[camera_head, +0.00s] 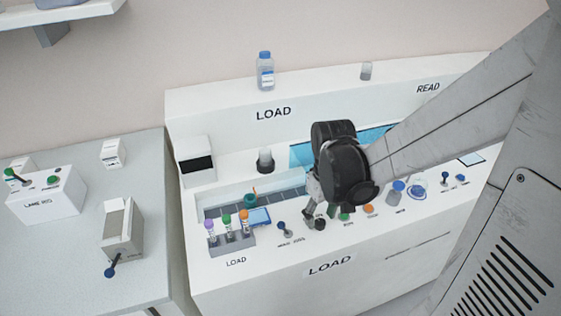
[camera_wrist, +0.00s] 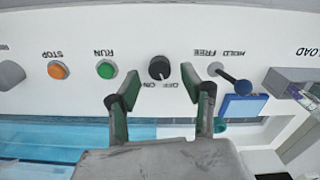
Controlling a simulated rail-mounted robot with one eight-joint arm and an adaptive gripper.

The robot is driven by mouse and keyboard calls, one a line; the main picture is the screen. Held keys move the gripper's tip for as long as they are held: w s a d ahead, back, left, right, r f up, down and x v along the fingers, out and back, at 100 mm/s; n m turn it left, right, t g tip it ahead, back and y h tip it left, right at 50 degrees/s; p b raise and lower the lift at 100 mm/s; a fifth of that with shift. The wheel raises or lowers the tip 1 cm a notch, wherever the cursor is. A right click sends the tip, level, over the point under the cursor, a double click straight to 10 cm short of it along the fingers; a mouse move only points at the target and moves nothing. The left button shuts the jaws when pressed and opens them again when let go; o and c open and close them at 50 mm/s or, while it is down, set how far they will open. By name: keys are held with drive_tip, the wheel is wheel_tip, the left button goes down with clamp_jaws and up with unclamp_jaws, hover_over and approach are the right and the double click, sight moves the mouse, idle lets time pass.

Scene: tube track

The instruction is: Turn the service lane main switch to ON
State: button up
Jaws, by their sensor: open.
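A black round knob (camera_wrist: 159,68) with OFF and ON lettering beside it sits on the white panel in the wrist view, where the lettering appears upside down. A small light mark shows on its lower edge, but which word it points at is hard to tell. No service lane name is readable by it. My gripper (camera_wrist: 160,95) is open, with its two green-padded fingers apart on either side of the knob's lower side, empty. In the head view my gripper (camera_head: 318,212) is over the front controls of the LOAD bench, partly hiding the knob.
The wrist view shows a green RUN button (camera_wrist: 106,69), an orange STOP button (camera_wrist: 59,69) and a blue-tipped HOLD/FREE lever (camera_wrist: 243,87) close to the right finger. In the head view, a tube rack (camera_head: 232,243) and a LANE RIG box (camera_head: 46,196) stand to the left.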

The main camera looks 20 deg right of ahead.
drive_tip(key=shift+f, duration=1.15)
clamp_jaws()
